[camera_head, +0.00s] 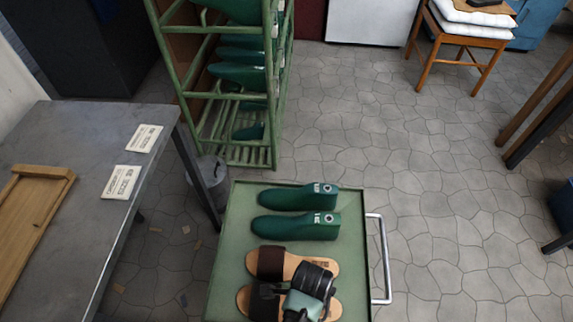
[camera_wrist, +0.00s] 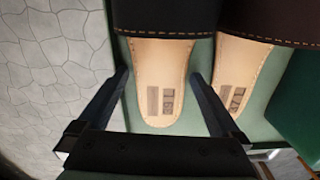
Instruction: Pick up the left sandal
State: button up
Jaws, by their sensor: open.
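The left sandal has a tan insole and a dark strap. In the head view it is the lower one of the pair (camera_head: 256,306), toe to the left, partly hidden by my gripper (camera_head: 302,300). In the wrist view the left sandal (camera_wrist: 162,88) lies with its heel towards me. My gripper (camera_wrist: 160,78) is open, with one finger on each side of that heel and clear gaps showing. I cannot tell how low the fingertips are. The right sandal (camera_head: 268,262) lies parallel and close beside it, and shows to the right in the wrist view (camera_wrist: 238,75).
The sandals lie on a green trolley top (camera_head: 228,232) with a metal handle (camera_head: 384,262). Two green shoe lasts (camera_head: 290,226) lie beyond them. A grey workbench (camera_head: 75,150) stands left, a green rack (camera_head: 228,150) behind. The floor to the right is mostly clear.

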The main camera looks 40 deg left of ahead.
jog(key=c, duration=1.5)
